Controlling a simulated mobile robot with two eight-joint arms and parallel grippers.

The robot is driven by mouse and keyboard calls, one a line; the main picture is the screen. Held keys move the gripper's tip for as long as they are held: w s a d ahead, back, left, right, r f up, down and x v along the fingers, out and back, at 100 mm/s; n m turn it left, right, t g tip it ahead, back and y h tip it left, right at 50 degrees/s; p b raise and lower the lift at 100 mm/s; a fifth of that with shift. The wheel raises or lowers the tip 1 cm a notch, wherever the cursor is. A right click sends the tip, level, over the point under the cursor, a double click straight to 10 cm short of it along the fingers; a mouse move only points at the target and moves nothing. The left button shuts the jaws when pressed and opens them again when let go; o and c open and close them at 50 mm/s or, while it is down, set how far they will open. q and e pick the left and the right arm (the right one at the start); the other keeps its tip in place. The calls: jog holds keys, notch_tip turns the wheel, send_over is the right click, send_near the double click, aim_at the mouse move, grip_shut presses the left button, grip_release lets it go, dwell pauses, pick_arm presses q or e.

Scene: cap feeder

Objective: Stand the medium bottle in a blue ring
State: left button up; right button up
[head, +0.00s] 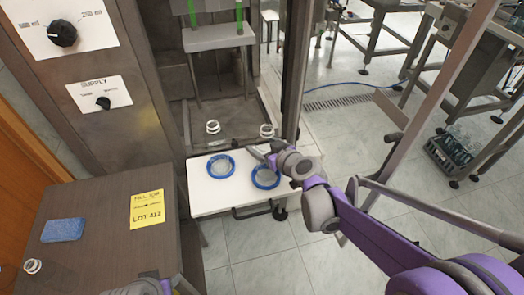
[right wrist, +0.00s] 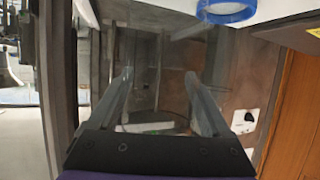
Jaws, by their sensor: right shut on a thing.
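Two blue rings lie on a white shelf (head: 205,207): the left ring (head: 220,174) and the right ring (head: 265,186). A blue ring (right wrist: 228,16) also shows at the top of the right wrist view. My right gripper (head: 262,154) is shut on a clear bottle (head: 267,131), whose white-rimmed neck shows above the right ring. I cannot tell whether its base touches the shelf. Another clear bottle (head: 212,127) has its neck above the left ring; its body is hard to see. My left gripper is only partly visible at the bottom edge, its fingers unclear.
A third clear bottle (head: 32,266) is at the lower left by a dark table (head: 90,215) with a blue sponge (head: 63,230) and yellow label (head: 147,209). The metal machine frame rises behind the shelf.

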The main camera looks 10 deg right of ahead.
notch_tip(320, 180, down, 2)
jog(key=shift+f, duration=0.1)
jog(key=o, duration=1.1)
